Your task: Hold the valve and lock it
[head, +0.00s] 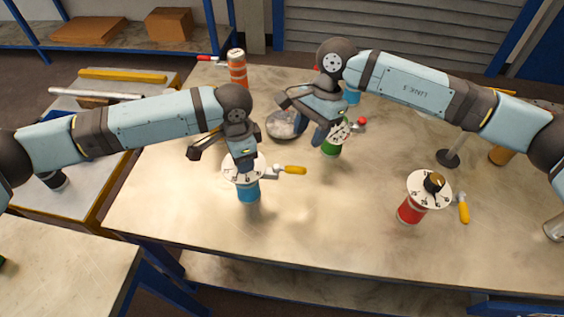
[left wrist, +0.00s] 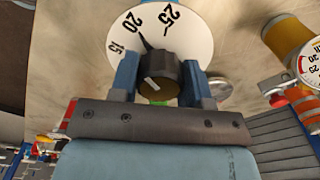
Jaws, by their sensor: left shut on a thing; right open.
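A blue vessel (head: 248,193) stands at the table's front left. It has a white numbered dial (head: 232,172) on top and a yellow-handled lever (head: 294,170) at its right. My left gripper (head: 245,163) points down over this dial, its fingers on both sides of the dark valve knob (left wrist: 158,70), shut on it. In the left wrist view a dark pointer lies near the 20 on the dial (left wrist: 194,36). My right gripper (head: 305,122) is open beside a green vessel (head: 331,149) with a white dial and a red-tipped lever (head: 361,123). It partly hides that vessel.
A red vessel (head: 410,211) with a dial, a dark knob and a yellow lever (head: 463,208) stands at the right. An orange vessel (head: 237,68) stands at the back left. A grey bowl (head: 282,126) lies between the arms. The table's front middle (head: 320,225) is clear.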

